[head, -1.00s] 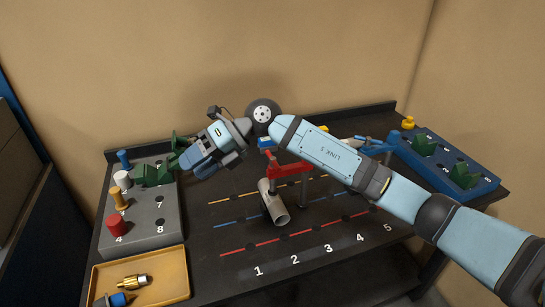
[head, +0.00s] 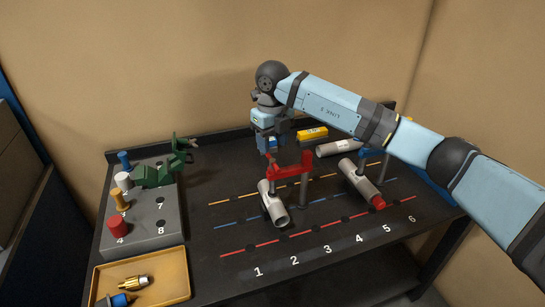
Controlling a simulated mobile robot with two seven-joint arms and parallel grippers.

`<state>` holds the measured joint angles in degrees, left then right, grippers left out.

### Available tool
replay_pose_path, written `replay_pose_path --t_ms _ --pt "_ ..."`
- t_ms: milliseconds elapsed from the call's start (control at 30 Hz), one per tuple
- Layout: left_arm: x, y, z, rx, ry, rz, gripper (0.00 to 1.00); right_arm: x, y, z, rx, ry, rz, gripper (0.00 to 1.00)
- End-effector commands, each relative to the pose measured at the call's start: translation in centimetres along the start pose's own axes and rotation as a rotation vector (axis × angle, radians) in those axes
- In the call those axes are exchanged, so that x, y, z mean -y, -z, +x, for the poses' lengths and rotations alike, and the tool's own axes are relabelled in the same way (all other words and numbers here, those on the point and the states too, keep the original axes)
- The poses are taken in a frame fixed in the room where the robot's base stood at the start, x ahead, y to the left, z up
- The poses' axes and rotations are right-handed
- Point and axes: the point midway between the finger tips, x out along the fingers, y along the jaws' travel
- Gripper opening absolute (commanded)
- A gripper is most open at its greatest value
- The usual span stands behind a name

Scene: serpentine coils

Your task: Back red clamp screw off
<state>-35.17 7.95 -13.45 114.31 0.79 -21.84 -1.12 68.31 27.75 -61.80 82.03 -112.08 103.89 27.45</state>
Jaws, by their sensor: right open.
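The red clamp (head: 290,172) stands on a grey post on the dark bench. Its arm reaches left over a short grey pipe (head: 272,207), which lies on the bench at the numbered lines. I cannot make out its screw clearly at this size. My right gripper (head: 269,150) points down, just behind and above the left end of the red clamp. Its jaws are open and hold nothing that I can see. It looks apart from the clamp, though the depth is hard to judge. My left gripper is not in view.
A yellow block (head: 312,134) and another pipe sit behind. The left grey rack (head: 160,225) holds pegs and a green clamp (head: 155,176). A yellow tray (head: 170,272) is in front.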

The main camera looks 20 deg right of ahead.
Motion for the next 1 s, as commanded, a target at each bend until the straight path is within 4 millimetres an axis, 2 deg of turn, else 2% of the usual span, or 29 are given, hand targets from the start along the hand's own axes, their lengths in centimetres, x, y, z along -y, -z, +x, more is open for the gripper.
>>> replay_pose_path --t_ms 100,300,700,767,933,1000 --pt "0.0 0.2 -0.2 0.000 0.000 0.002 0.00 0.0 0.0 2.4 -0.003 -0.001 0.000 0.49" --pt "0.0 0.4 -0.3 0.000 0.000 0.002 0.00 -0.1 0.0 4.9 -0.001 -0.001 -0.001 0.49" --pt "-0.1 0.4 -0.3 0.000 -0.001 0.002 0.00 -0.1 0.0 5.7 0.000 -0.001 -0.001 0.49" --pt "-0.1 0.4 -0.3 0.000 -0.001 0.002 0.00 -0.1 0.0 5.7 0.000 -0.001 -0.001 0.38" --pt "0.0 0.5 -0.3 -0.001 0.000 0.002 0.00 -0.1 0.0 5.7 0.000 -0.001 -0.001 0.00" --pt "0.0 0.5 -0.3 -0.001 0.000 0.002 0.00 -0.1 0.0 5.7 0.000 -0.001 -0.001 0.00"
